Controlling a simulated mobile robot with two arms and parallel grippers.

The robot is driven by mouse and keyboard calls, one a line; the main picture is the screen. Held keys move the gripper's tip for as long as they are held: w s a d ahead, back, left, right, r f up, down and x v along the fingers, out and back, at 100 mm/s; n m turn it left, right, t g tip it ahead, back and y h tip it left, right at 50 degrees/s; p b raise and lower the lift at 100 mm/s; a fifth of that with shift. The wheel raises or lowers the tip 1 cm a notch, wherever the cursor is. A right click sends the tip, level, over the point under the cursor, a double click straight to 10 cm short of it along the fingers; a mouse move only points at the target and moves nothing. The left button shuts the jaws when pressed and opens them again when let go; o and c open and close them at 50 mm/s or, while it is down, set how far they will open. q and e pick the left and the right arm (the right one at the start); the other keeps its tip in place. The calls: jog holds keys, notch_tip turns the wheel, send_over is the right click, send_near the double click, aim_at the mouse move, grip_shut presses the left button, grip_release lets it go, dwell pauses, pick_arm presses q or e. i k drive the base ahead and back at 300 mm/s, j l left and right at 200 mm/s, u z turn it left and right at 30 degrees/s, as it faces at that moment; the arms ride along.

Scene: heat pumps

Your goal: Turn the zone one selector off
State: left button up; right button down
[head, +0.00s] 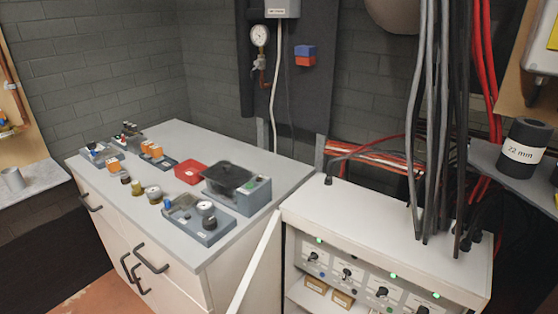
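A white control cabinet (390,232) stands at the lower right. Its front has a grey panel with several black selector knobs in a row: a leftmost knob (313,256), a second knob (347,274), a third knob (382,292) and one cut by the bottom edge (423,310). Green lamps (319,240) glow above the knobs. The labels are too small to read, so I cannot tell which knob is zone one. Neither of my grippers is in view.
A cabinet door (258,262) stands open at the left of the panel. A grey-topped counter (260,206) with fittings and a red tray (191,173) stands left. A black 22 mm container (525,148) sits right.

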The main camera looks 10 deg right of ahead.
aim_at(382, 292)
jog(key=k+z, duration=0.1)
jog(key=z, duration=1.05)
jog(key=k+j+u, duration=0.1)
jog(key=j+u, duration=0.75)
jog(key=k+j, duration=0.05)
jog(key=j, duration=0.05)
